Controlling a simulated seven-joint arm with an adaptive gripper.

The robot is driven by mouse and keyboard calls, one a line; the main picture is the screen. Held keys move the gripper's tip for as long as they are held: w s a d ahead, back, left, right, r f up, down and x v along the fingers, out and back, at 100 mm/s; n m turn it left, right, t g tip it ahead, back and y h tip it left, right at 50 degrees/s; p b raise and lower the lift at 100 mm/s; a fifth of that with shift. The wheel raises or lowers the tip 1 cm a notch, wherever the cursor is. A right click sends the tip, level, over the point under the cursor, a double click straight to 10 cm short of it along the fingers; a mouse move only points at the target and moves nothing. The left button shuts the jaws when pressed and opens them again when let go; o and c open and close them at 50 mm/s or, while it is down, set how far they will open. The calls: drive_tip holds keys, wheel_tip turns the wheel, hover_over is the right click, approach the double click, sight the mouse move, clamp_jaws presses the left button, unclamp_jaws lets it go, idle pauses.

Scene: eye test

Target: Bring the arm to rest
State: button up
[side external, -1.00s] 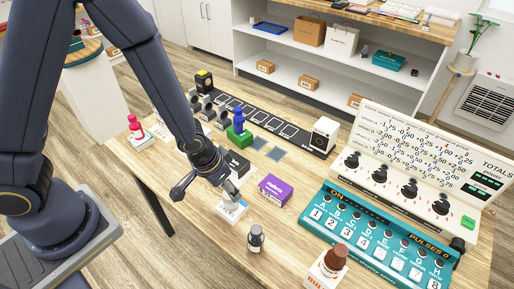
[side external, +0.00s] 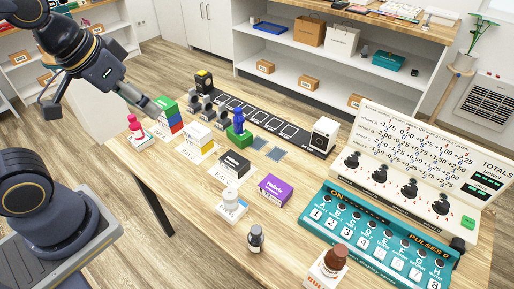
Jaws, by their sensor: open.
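My gripper (side external: 98,106) is open and empty at the upper left, its two fingers spread wide. It is raised beside the left end of the wooden table (side external: 190,205).
A blue figure (side external: 239,121) stands on a green block (side external: 238,137). A yellow-and-white box (side external: 197,137), dark bottle (side external: 255,239) and brown bottle (side external: 337,256) stand apart. A teal button panel (side external: 350,215) fills the right side.

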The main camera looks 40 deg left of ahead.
drive_tip(key=shift+s+a+r, duration=0.25)
drive_tip(key=shift+s+r, duration=0.15)
drive_tip(key=shift+s, duration=0.2)
drive_tip(key=shift+s+a+r, duration=0.2)
drive_tip(key=shift+s+r, duration=0.2)
drive_tip(key=shift+s, duration=0.2)
idle(0.4)
